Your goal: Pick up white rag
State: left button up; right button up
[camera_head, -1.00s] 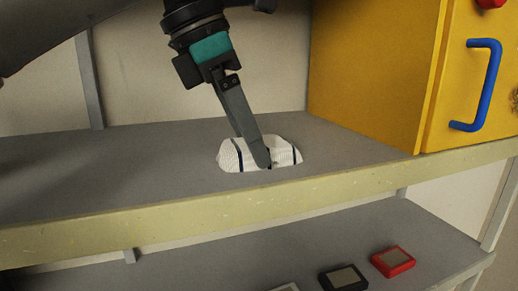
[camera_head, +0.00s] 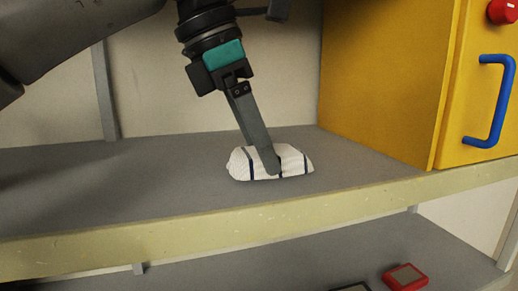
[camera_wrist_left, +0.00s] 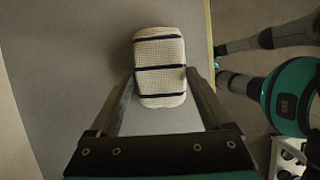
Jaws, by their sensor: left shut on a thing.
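The white rag (camera_head: 296,161) with dark stripes lies bunched on the grey upper shelf (camera_head: 180,185). My left gripper (camera_head: 270,168) reaches down from above and is shut on the rag. One finger covers part of the rag's front in the head view. In the left wrist view, the rag (camera_wrist_left: 160,65) sits between the tips of the two fingers (camera_wrist_left: 160,84). I cannot tell whether the rag is clear of the shelf. My right gripper is not seen in the head view.
A yellow cabinet (camera_head: 390,85) with a blue handle (camera_head: 492,100) and a red knob (camera_head: 502,10) stands right of the rag. A lower shelf (camera_head: 290,265) holds a red device (camera_head: 405,277) and a dark one (camera_head: 351,287). The upper shelf left of the rag is clear.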

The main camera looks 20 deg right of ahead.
pick_arm(q)
jog(key=shift+s+d+r, duration=0.15)
jog(key=shift+s+r, duration=0.05)
jog(key=shift+r, duration=0.2)
jog(key=s+d+b, duration=0.2)
jog(key=s+d, duration=0.1)
jog(key=s, duration=0.5)
jog(key=s+d+b, duration=0.2)
jog(key=s+d, duration=0.1)
jog(key=s, duration=0.5)
jog(key=shift+s+d+b, duration=0.2)
jog(key=shift+d+b, duration=0.1)
jog(key=shift+b, duration=0.05)
jog(key=o, duration=0.8)
jog(key=c, duration=0.6)
jog(key=shift+f, duration=0.1)
jog(key=shift+c, duration=0.3)
